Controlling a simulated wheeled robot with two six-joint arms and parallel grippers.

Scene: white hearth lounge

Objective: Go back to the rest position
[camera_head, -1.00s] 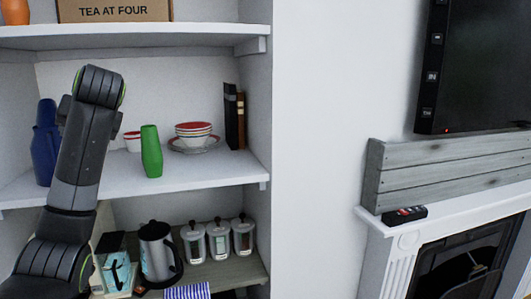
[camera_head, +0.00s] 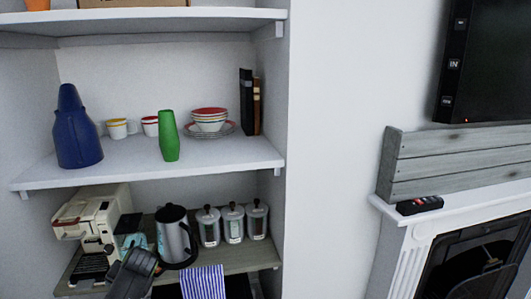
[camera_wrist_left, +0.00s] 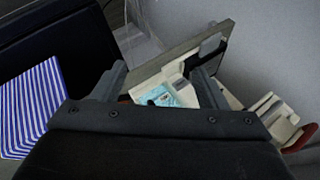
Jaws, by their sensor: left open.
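My left gripper (camera_wrist_left: 157,70) shows in the left wrist view with its two fingers apart and nothing between them. Beyond the fingers are a pale box with a teal front (camera_wrist_left: 175,93) and the shelf edge; the gripper appears apart from them. In the head view, a dark part of my left arm stands low at the left, in front of the lower shelf. The fingers are not clear there. My right gripper is in neither view.
A coffee machine (camera_head: 97,225), a kettle (camera_head: 174,238), several jars (camera_head: 232,223) and a striped cloth (camera_head: 203,283) are at the lower shelf. Above stand a blue jug (camera_head: 76,130), a green vase (camera_head: 169,137) and stacked bowls (camera_head: 209,119). A fireplace (camera_head: 465,235) is right.

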